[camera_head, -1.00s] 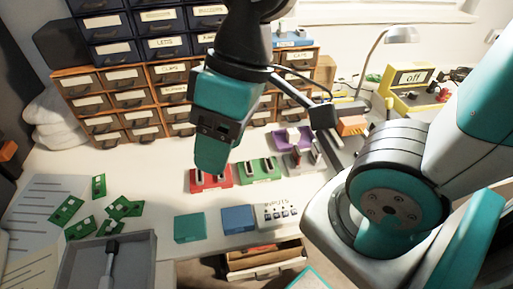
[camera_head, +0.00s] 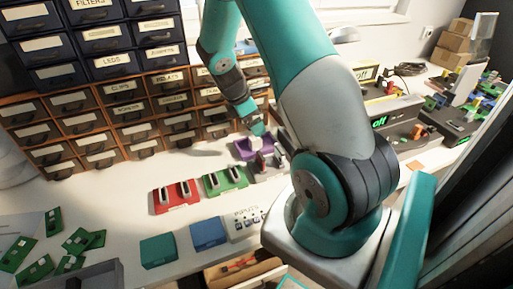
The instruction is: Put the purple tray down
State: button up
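The purple tray (camera_head: 241,152) stands on the white worktop, in front of the wooden drawer cabinet. A white block (camera_head: 255,142) is in it. My arm reaches down from above, and my gripper (camera_head: 258,130) is at the tray, just over or against the white block. The fingertips are small and partly hidden, so I cannot tell whether they are open or shut, or whether they touch the block or tray.
A grey fixture (camera_head: 268,166) stands close in front of the tray. A green holder (camera_head: 225,181) and a red holder (camera_head: 174,197) stand to its left. Drawer cabinets (camera_head: 130,120) rise behind. Bare worktop (camera_head: 110,205) lies left of the red holder.

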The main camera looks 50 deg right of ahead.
aim_at(263, 145)
jog(key=x, duration=1)
jog(key=shift+a+p, duration=0.15)
jog(key=shift+p, duration=0.2)
jog(key=shift+f, duration=0.1)
jog(key=shift+c, duration=0.2)
jog(key=c, duration=0.7)
notch_tip(263, 145, up, 28)
jog(key=shift+r+p, duration=0.1)
jog(key=shift+p, duration=0.5)
